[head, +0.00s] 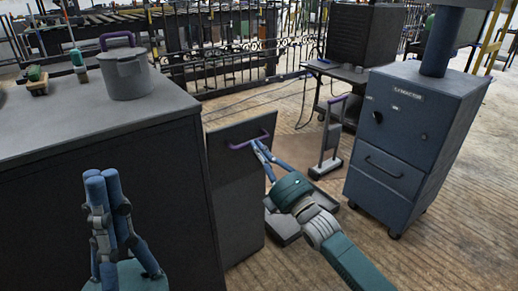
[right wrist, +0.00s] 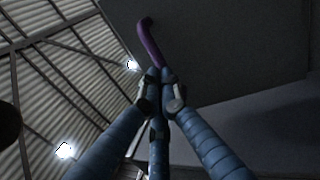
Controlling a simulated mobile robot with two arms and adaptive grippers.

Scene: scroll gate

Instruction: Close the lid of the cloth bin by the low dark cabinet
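The cloth bin (head: 240,215) is a tall dark grey box standing right beside the low dark cabinet (head: 100,165). Its lid (head: 228,165) stands raised as an upright panel above the bin body, with a purple bar handle (head: 240,145) near its top. The handle also shows in the right wrist view (right wrist: 148,40). My right gripper (head: 257,145) reaches in from the lower right, its blue fingers drawn together at the handle; they hide part of it, and appear closed on it. My left gripper (head: 102,174) points up, empty, in front of the cabinet, fingertips together.
A grey pot (head: 126,74) with a purple handle and brushes (head: 78,64) stand on the cabinet. Right of the bin are a small cart (head: 327,150) with a purple handle and a blue-grey wheeled cabinet (head: 415,135). A metal fence (head: 220,55) runs behind. Some wooden floor is clear between them.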

